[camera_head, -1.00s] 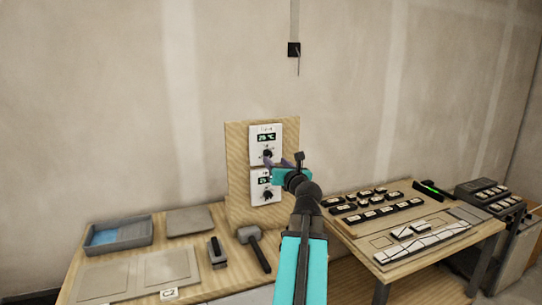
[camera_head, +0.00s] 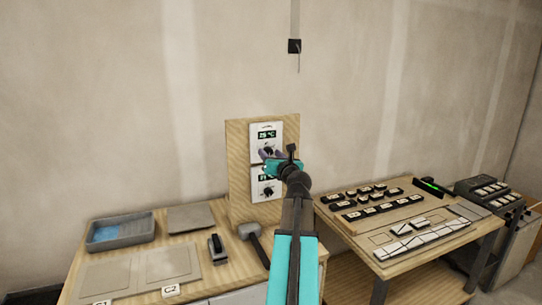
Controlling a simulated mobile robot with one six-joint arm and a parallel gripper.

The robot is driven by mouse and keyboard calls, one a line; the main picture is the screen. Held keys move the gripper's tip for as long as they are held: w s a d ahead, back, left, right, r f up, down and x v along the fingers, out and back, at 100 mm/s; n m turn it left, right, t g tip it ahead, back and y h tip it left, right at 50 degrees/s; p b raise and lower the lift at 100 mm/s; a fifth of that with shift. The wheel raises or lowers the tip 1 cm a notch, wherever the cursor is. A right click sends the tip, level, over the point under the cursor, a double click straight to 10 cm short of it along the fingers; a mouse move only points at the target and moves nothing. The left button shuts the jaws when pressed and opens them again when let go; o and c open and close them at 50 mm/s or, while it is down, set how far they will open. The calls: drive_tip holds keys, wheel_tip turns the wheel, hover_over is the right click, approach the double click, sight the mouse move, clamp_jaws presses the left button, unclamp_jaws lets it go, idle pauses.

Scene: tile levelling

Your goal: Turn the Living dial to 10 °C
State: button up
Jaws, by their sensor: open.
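Two white thermostat panels are mounted one above the other on an upright wooden board (camera_head: 238,160). The upper panel (camera_head: 276,128) has a green display that seems to read 25 °C and a dark dial, now largely behind my gripper's fingers. The lower panel (camera_head: 258,196) has a similar display, partly covered by my gripper and hard to read, and a dark dial (camera_head: 268,191) in plain view. The name labels are too small to read, so I cannot tell which is Living. My gripper (camera_head: 272,154) is open at the upper dial; contact cannot be made out.
The left bench holds a grey tray with blue inside (camera_head: 121,244), flat grey plates, a hammer (camera_head: 252,238) and a small dark tool (camera_head: 217,248). The right table holds several white and black tiles (camera_head: 384,209). The wall above the board is mostly bare.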

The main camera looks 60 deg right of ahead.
drive_tip(key=shift+c, duration=0.4)
drive_tip(key=c, duration=1)
drive_tip(key=shift+o, duration=0.2)
